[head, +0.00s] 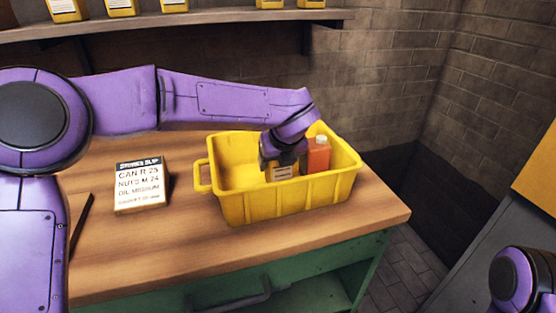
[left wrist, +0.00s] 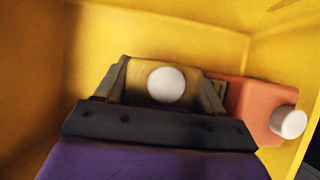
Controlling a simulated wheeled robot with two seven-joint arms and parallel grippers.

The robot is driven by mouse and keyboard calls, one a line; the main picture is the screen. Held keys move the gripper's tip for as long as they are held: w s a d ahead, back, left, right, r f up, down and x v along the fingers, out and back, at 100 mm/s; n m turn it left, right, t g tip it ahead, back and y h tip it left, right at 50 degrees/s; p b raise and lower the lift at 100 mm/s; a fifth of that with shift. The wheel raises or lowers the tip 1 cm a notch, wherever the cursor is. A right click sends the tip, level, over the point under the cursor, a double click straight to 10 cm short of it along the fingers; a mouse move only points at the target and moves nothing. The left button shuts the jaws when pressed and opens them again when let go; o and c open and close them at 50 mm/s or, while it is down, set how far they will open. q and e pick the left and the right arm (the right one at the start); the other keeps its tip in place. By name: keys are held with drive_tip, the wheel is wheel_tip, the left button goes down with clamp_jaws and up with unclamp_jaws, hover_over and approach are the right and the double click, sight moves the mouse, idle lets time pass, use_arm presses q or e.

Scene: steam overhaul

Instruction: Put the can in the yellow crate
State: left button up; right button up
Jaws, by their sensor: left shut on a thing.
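The yellow crate (head: 290,203) stands on the wooden workbench, open at the top. My left gripper (head: 283,160) reaches down inside it and is shut on a yellow can (head: 281,174) with a pale label. In the left wrist view the can (left wrist: 138,82) shows its white cap between the fingers of my left gripper (left wrist: 165,90), with yellow crate walls (left wrist: 190,30) around. The can's base is hidden, so I cannot tell whether it touches the crate floor. My right gripper is not in view.
A red-orange container (head: 318,156) with a white cap stands in the crate, right beside the held can. Several yellow cans (head: 120,7) stand on the wall shelf (head: 200,17).

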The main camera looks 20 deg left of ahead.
use_arm(q)
drive_tip(key=shift+f, duration=0.1)
drive_tip(key=o, duration=1.3)
drive_tip(key=shift+s+d+r, duration=0.15)
drive_tip(key=shift+r, duration=0.4)
drive_tip(key=v, duration=1.1)
drive_tip(key=shift+s+r, duration=0.1)
